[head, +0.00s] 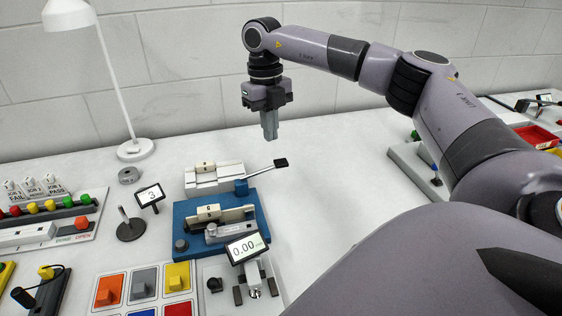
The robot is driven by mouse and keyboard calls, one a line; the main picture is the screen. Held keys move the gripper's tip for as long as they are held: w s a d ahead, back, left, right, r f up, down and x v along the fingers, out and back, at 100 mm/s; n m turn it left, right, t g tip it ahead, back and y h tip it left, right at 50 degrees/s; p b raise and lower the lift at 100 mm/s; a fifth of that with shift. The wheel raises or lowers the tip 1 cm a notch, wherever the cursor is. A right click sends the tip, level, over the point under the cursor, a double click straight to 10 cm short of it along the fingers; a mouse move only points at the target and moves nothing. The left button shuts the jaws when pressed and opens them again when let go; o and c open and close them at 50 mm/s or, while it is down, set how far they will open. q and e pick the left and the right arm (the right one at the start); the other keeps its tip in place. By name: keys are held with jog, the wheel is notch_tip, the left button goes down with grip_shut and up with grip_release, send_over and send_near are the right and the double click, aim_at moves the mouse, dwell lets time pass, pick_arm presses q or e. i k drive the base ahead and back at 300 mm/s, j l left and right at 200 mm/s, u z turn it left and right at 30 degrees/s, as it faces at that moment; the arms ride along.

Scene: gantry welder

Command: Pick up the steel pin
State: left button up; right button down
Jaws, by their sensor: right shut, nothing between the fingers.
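My right gripper (270,132) points straight down above the table at the back, with its fingers together and nothing between them. I cannot make out the steel pin with certainty. A thin grey upright post on a round dark base (131,229) stands left of the blue fixture, beside a small display reading 3 (150,195). My left gripper is out of view.
The blue fixture (183,213) and a white clamp with a black-tipped lever (214,180) stand mid-table. A grey ring (129,175) lies near the lamp (137,150). Table under and right of my right gripper is clear.

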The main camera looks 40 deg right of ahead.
aim_at(213, 230)
jog(key=k, duration=1)
